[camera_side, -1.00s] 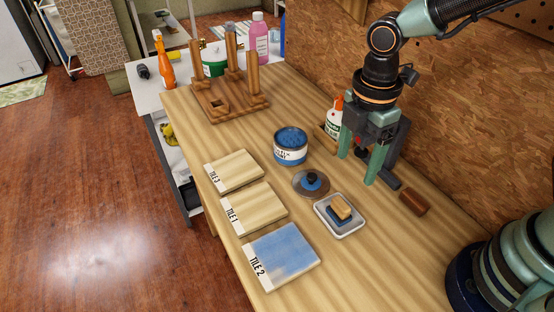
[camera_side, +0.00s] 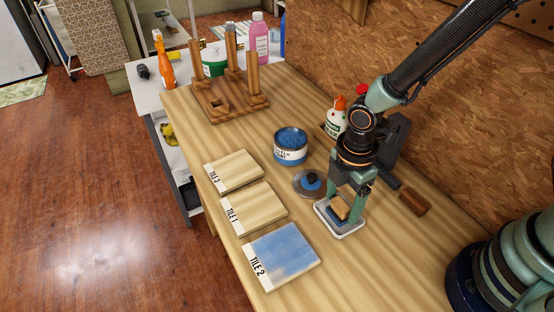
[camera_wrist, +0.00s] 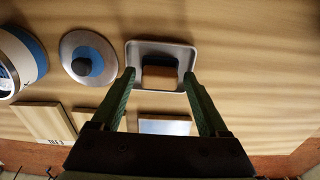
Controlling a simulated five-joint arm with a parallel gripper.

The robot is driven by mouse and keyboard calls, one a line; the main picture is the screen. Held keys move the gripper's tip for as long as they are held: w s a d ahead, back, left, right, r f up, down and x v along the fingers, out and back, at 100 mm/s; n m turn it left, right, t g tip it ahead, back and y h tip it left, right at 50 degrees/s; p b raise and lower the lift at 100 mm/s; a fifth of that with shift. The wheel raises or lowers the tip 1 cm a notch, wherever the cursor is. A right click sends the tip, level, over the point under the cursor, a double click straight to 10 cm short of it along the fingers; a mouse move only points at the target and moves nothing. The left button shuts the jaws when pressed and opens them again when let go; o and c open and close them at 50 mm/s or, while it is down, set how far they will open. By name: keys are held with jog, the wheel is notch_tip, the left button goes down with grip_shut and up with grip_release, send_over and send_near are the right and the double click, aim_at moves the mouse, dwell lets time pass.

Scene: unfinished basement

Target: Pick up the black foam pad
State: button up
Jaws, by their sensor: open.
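A pale shallow tray (camera_side: 343,235) lies on the workbench. In it is a dark pad with a tan block on it; whether they are one piece I cannot tell. In the wrist view the dark part (camera_wrist: 160,60) and the tan block (camera_wrist: 160,77) lie inside the tray (camera_wrist: 134,50). My gripper (camera_side: 346,202) is over the tray, pointing down. In the wrist view my gripper (camera_wrist: 159,75) is open, with a fingertip on either side of the block and pad and a gap to each. In the side view the fingers partly hide the pad.
A round lid with a dark knob (camera_side: 308,185) lies close left of the tray. Behind it stands a blue paint can (camera_side: 290,150). Tiles, including blue TILE-2 (camera_side: 283,252), lie in front. A brown block (camera_side: 413,202) lies to the right; a wooden rack (camera_side: 225,103) stands far back.

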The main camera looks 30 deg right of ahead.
aim_at(342, 202)
jog(key=shift+f, duration=0.95)
grip_shut()
jog(key=shift+r, duration=0.15)
notch_tip(342, 202, up, 20)
jog(key=shift+c, duration=2.3)
grip_release()
jog(key=c, duration=0.5)
